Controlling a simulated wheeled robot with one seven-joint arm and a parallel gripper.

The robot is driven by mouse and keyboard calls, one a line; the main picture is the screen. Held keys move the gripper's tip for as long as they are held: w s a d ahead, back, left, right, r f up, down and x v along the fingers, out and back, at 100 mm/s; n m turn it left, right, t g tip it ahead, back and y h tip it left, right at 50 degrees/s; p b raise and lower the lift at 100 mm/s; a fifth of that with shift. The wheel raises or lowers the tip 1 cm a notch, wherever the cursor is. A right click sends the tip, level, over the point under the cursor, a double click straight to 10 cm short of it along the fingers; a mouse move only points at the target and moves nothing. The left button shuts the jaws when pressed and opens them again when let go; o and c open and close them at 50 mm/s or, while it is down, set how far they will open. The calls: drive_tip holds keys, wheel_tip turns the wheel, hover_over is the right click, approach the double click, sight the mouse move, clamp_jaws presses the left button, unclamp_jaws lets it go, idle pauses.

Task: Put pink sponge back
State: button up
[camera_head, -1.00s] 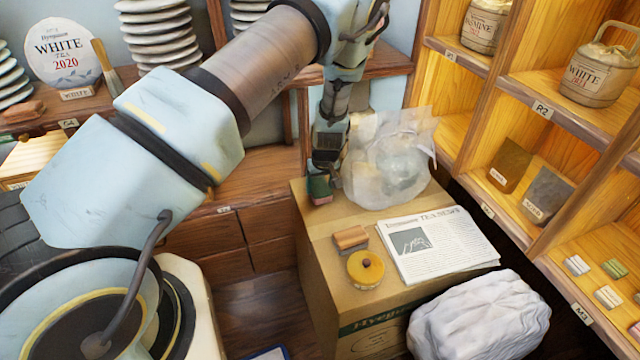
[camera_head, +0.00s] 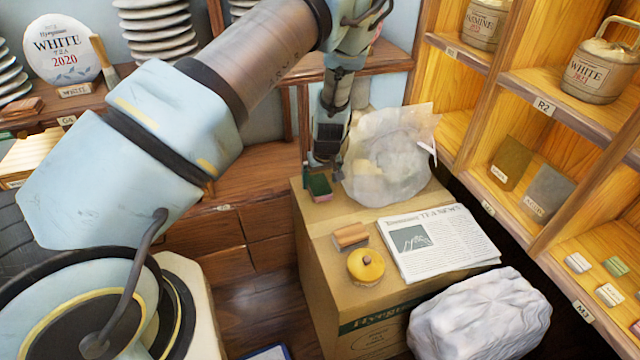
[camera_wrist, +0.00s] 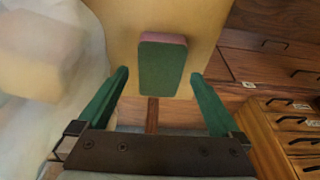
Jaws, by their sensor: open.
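The pink sponge (camera_head: 319,186) lies near the far left corner of the cardboard box, beside the plastic bag. It shows a green upper face and a pink layer below. In the wrist view the sponge (camera_wrist: 162,68) lies ahead of and between the two green fingers. My gripper (camera_head: 325,172) is open, just above and behind the sponge in the head view. In the wrist view my gripper (camera_wrist: 160,78) has a gap on both sides of the sponge. Contact with the box or sponge cannot be judged.
The box top (camera_head: 318,222) also carries a clear plastic bag (camera_head: 388,160), a wooden block (camera_head: 350,236), a yellow round item (camera_head: 366,266) and a newspaper (camera_head: 440,245). A white wrapped bundle (camera_head: 480,318) stands in front. Wooden shelves (camera_head: 545,107) line the right.

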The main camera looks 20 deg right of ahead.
drive_tip(key=b+v, duration=0.2)
drive_tip(key=v, duration=0.8)
drive_tip(key=w+a+r+n+g, duration=0.1)
drive_tip(key=a+r, duration=0.4)
drive_tip(key=a, duration=0.5)
drive_tip(key=a+r+g, duration=0.1)
drive_tip(key=a+r, duration=0.4)
drive_tip(key=a, duration=0.5)
drive_tip(key=s+a+r, duration=0.3)
drive_tip(key=s+a, duration=0.1)
drive_tip(key=a, duration=0.4)
drive_tip(key=s+a+r, duration=0.3)
drive_tip(key=s+a, duration=0.1)
drive_tip(key=a, duration=0.4)
drive_tip(key=shift+a+r+m, duration=0.25)
drive_tip(key=shift+m, duration=0.15)
drive_tip(key=shift+c, duration=0.2)
